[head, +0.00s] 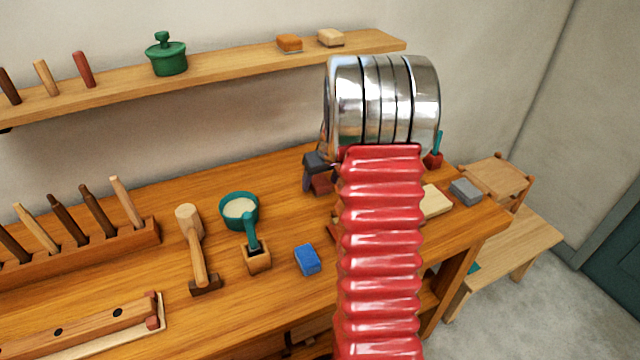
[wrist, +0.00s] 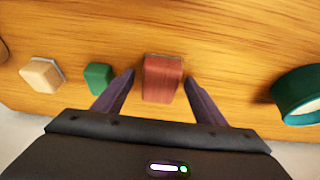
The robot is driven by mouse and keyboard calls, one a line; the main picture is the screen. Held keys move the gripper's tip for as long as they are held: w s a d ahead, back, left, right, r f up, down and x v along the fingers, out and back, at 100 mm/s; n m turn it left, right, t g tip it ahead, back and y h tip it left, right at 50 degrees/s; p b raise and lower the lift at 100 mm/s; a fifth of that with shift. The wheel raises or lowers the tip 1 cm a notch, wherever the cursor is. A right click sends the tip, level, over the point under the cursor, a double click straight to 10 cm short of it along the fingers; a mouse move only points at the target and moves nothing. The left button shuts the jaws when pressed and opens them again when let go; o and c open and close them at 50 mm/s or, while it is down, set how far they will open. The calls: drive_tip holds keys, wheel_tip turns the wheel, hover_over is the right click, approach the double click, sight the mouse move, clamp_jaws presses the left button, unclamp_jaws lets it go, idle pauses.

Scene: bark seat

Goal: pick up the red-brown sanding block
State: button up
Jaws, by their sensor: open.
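The red-brown sanding block (wrist: 162,78) lies on the bench top in the wrist view, between the two dark fingers of my gripper (wrist: 159,76). The fingers are apart, one on each side of the block, with a small gap showing at each side. In the head view my gripper (head: 314,164) is over the bench left of my red arm sleeve. The block (head: 320,185) shows there only in part, below the dark fingers. My arm hides some of the bench behind it.
A grey block (head: 466,191) lies at the right. The wrist view shows a beige block (wrist: 42,75) and a green block (wrist: 98,77) left of the fingers.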

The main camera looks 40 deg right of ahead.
sight(322, 182)
drive_tip(key=shift+c, duration=0.2)
idle(0.3)
drive_tip(key=c, duration=1.1)
drive_tip(key=shift+r, duration=0.15)
drive_tip(key=shift+c, duration=0.2)
wheel_tip(322, 182, up, 10)
drive_tip(key=o, duration=0.5)
drive_tip(key=c, duration=0.3)
drive_tip(key=shift+c, duration=0.2)
drive_tip(key=shift+s, duration=0.15)
